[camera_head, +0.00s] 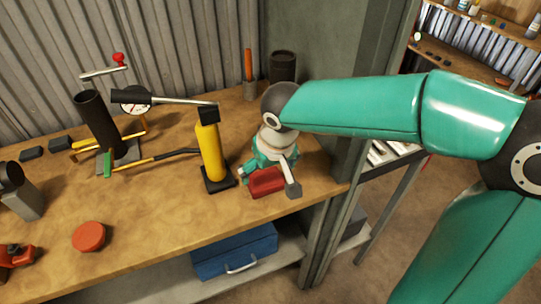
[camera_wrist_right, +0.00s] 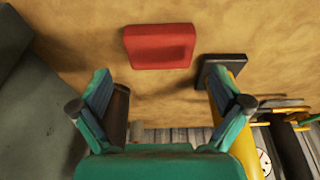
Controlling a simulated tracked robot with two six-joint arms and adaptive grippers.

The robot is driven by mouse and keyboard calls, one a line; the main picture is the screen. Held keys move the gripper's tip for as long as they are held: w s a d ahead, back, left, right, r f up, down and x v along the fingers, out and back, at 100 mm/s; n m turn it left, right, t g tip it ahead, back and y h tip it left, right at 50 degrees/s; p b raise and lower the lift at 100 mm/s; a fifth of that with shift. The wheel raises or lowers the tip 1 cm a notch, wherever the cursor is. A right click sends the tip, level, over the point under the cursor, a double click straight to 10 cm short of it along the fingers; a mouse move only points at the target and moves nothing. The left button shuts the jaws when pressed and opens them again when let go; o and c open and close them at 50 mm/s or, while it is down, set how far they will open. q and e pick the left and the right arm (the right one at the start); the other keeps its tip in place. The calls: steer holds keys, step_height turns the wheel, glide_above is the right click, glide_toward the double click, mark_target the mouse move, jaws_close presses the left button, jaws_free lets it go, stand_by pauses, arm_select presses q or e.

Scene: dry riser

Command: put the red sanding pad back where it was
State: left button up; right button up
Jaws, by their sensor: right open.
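The red sanding pad (camera_head: 266,184), a rounded rectangular block, lies on the wooden bench near its front right edge. It also shows whole in the right wrist view (camera_wrist_right: 159,46), just beyond the fingertips. My right gripper (camera_head: 268,174) is open, pointing down at the pad, with one finger towards each side of it. In the right wrist view the space between the fingers (camera_wrist_right: 158,82) is empty, and the pad looks apart from them. My left gripper is not in view.
A yellow cylinder on a black base (camera_head: 211,155) stands close left of the right gripper. A black-barrelled pump with a gauge (camera_head: 97,122) is farther left. A round red puck (camera_head: 89,237) lies at the front left. A blue toolbox (camera_head: 234,252) sits on the shelf below.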

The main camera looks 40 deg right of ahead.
steer(key=v, duration=0.7)
stand_by(0.4)
